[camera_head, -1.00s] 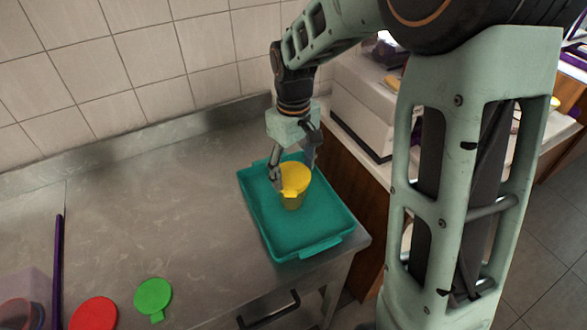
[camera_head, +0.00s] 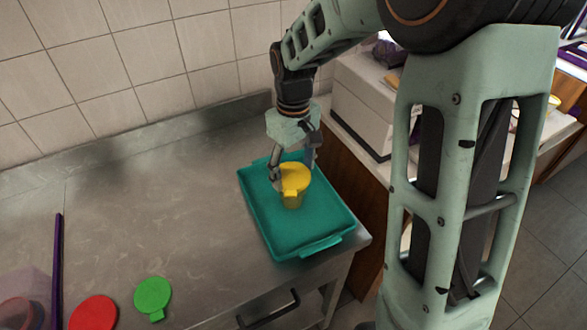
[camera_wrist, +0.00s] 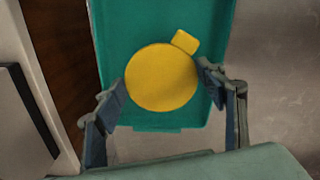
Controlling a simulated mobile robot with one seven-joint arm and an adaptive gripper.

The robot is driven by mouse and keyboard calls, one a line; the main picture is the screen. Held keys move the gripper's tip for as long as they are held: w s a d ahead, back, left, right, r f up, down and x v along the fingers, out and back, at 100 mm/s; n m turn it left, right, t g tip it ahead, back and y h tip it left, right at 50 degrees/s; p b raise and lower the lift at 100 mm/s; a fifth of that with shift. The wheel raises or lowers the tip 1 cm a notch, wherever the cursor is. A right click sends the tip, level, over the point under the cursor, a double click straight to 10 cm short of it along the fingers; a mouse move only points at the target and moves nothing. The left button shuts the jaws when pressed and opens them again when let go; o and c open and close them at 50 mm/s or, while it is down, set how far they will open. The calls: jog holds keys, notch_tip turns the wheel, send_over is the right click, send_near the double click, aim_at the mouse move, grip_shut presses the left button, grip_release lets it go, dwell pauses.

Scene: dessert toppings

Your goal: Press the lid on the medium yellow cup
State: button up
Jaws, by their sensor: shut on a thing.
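The yellow lid (camera_head: 295,177) with its tab lies over the top of the yellow cup (camera_head: 291,201), which stands upright in the teal tray (camera_head: 290,243). In the head view the lid looks level on the cup; whether it is fully seated I cannot tell. My gripper (camera_head: 294,174) is above the tray, its fingers on either side of the lid and shut on it. In the wrist view the round lid (camera_wrist: 162,78) sits between both fingers (camera_wrist: 163,84), the tab pointing to the upper right. The lid hides the cup there.
A red lid (camera_head: 93,312) and a green lid (camera_head: 153,296) lie on the metal counter (camera_head: 170,180) at the front left. A purple stick (camera_head: 57,270) is at the far left. The middle of the counter is clear. A white box (camera_head: 362,105) stands behind the tray's right side.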

dwell(0.3)
jog(key=o, duration=0.8)
jog(key=shift+o, duration=0.2)
jog(key=o, duration=0.4)
jog(key=shift+r+p, duration=2.35)
jog(key=shift+r, duration=0.65)
